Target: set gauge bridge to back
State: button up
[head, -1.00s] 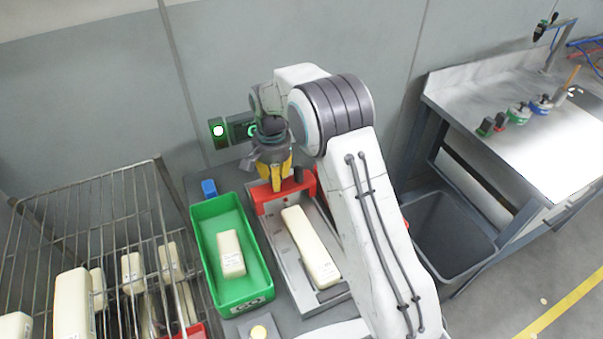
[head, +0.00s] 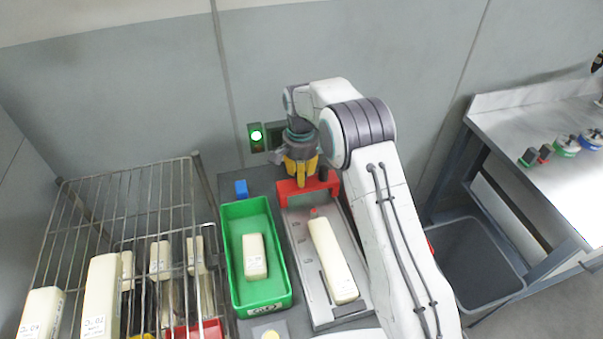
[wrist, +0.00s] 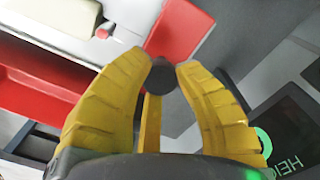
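The red gauge bridge (head: 291,197) spans the back end of a grey metal tray (head: 311,288). A cream block (head: 333,262) with a label lies lengthwise in the tray, just in front of the bridge, with a small red tip (head: 314,212) at its back end. My gripper (head: 300,180) is over the bridge, pointing down. In the wrist view its yellow fingers (wrist: 163,72) close in on a dark round knob (wrist: 161,76) at the red bridge (wrist: 178,32), and the tips appear to touch it.
A green bin (head: 283,302) holding a cream block stands left of the tray. A wire rack (head: 130,172) with several cream blocks is farther left. A lit green indicator (head: 257,136) is on the wall behind. A dark grey bin (head: 470,262) and a workbench (head: 545,150) are to the right.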

jog(key=o, duration=0.3)
jog(key=shift+w+f, duration=0.15)
jog(key=shift+w, duration=0.15)
jog(key=shift+o, duration=1.3)
jog(key=shift+r, duration=0.2)
notch_tip(320, 180, up, 12)
jog(key=shift+s+f, duration=0.1)
